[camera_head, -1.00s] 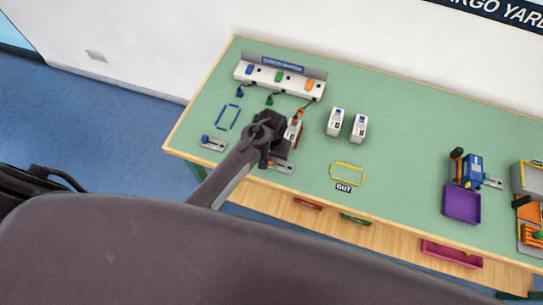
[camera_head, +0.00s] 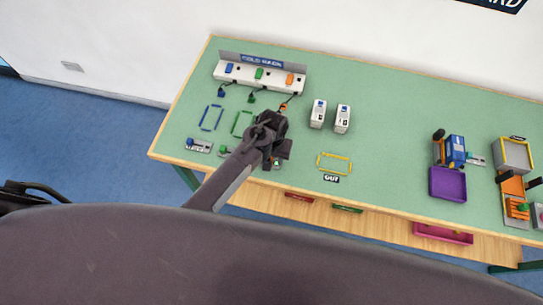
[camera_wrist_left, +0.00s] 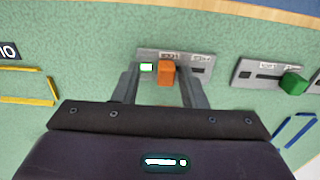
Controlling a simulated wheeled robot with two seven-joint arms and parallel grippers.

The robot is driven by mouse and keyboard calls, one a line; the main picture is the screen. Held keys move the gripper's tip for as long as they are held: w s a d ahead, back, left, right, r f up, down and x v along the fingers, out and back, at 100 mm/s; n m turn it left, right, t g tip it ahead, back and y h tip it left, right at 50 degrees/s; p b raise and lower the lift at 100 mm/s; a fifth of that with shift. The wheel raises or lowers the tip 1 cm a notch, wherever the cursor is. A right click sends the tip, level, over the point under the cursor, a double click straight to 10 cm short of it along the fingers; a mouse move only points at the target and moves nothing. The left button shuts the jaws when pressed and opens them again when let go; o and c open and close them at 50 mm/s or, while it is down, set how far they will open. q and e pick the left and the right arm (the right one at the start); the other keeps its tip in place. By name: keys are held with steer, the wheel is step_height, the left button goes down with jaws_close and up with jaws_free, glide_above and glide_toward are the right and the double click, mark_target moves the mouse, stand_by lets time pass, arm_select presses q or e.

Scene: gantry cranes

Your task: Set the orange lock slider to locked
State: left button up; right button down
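The orange lock slider (camera_wrist_left: 167,72) is a small upright knob on a grey slotted plate (camera_wrist_left: 204,58). In the left wrist view it stands toward the left part of the slot, just right of a small pale green-white mark. The labels on the plate are too small to read. My left gripper (camera_wrist_left: 160,75) is open, with one finger on each side of the knob and visible gaps, so it is not gripping. In the head view my left gripper (camera_head: 272,143) is over the table's front edge area and hides most of this slider. My right gripper is not in view.
A green slider (camera_wrist_left: 293,84) stands on its own plate beside the orange one, and a blue slider (camera_head: 190,142) is farther left. Two white containers (camera_head: 318,113) (camera_head: 342,118) stand behind and to the right. A yellow outline (camera_head: 334,163) lies on clear green table.

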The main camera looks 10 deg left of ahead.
mark_target(272, 159)
arm_select(q)
steer(key=shift+a, duration=0.1)
step_height(272, 159, up, 7)
steer(key=shift+f+b, duration=0.2)
steer(key=shift+b, duration=0.2)
steer(key=shift+r, duration=0.6)
steer(key=shift+s, duration=0.1)
